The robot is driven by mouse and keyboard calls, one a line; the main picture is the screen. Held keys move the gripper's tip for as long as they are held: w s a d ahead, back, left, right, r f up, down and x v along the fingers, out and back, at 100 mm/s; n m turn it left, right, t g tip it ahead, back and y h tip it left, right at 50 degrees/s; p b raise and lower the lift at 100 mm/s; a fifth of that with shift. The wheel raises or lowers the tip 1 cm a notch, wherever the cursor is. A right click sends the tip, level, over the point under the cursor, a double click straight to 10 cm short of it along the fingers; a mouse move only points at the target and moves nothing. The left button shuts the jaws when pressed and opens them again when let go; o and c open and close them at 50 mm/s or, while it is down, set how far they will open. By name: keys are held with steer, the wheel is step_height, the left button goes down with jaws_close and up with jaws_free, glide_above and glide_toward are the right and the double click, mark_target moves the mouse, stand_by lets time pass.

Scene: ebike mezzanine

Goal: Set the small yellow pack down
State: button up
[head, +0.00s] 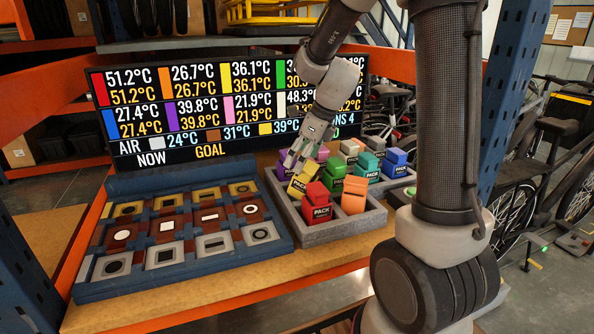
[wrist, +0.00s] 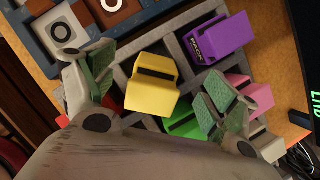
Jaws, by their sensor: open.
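The small yellow pack (head: 302,181) stands in the grey divided tray (head: 345,232), slightly tilted, at its left side behind a red pack. In the wrist view the yellow pack (wrist: 152,88) lies between my spread fingers, with gaps on both sides. My gripper (head: 297,160) is open just above the yellow pack, its fingers pointing down; it also shows in the wrist view (wrist: 160,80). The lower part of the pack is hidden by the tray and its neighbours.
Purple (wrist: 217,38), green (wrist: 185,122), pink (wrist: 250,92), red (head: 317,203), orange (head: 354,195), teal (head: 367,165) and blue (head: 396,162) packs crowd the tray. A blue board (head: 180,235) with marked squares lies left. A temperature display (head: 230,95) stands behind. The wooden bench front is clear.

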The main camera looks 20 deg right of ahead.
steer(key=v, duration=0.7)
steer(key=shift+s+r, duration=0.1)
steer(key=shift+r, duration=0.1)
steer(key=s+d+r+n+h, duration=0.1)
steer(key=s+n, duration=1.1)
steer(key=n, duration=0.1)
steer(key=s+d+r+n+h, duration=0.2)
steer(key=s+n, duration=1)
steer(key=n, duration=0.2)
steer(key=shift+d+t, duration=0.35)
steer(key=shift+t, duration=0.05)
steer(key=shift+r, duration=0.15)
steer(key=shift+c, duration=0.2)
